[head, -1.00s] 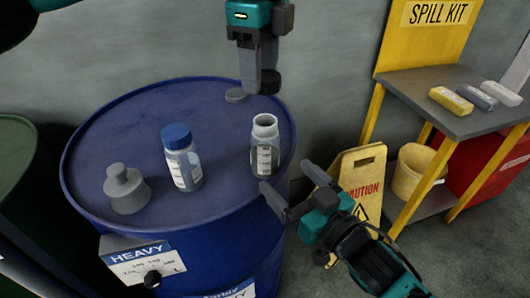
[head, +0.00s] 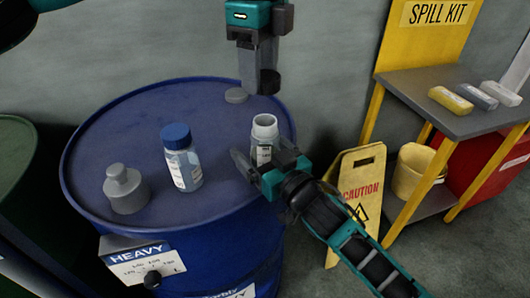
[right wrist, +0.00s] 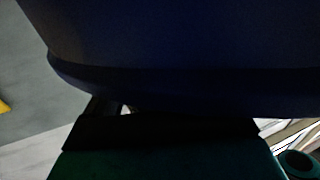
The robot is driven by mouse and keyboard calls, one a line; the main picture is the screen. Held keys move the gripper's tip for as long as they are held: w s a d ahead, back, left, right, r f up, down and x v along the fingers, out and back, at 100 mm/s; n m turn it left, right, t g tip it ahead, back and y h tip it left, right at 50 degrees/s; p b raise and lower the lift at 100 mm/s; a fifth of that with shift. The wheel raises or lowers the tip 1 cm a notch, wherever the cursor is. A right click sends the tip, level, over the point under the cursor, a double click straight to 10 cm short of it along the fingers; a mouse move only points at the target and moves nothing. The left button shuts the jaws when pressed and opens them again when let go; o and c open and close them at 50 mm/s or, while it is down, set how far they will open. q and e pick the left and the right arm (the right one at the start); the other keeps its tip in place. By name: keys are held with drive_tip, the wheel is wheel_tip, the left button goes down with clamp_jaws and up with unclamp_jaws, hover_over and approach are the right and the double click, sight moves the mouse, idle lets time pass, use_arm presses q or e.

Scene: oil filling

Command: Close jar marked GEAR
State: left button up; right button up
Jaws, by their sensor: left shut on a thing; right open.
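An open jar (head: 264,127) with no lid stands upright near the right edge of the blue drum's top; its label is mostly hidden, so I cannot read GEAR. My left gripper (head: 259,76) is above and behind it, shut on a small dark cap (head: 269,83). My right gripper (head: 262,162) is open at the jar's lower front, with one finger to the jar's left. I cannot tell whether it touches the jar.
A yellow caution sign (head: 357,190) and a spill-kit stand (head: 440,105) are at the right. The drum fills most of the right wrist view (right wrist: 180,50).

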sight(260, 119)
drive_tip(key=c, duration=1.5)
use_arm(q)
drive_tip(key=shift+f, duration=2.5)
use_arm(e)
drive_tip(key=shift+c, duration=0.2)
use_arm(q)
drive_tip(key=shift+f, duration=0.9)
drive_tip(key=shift+f, duration=0.55)
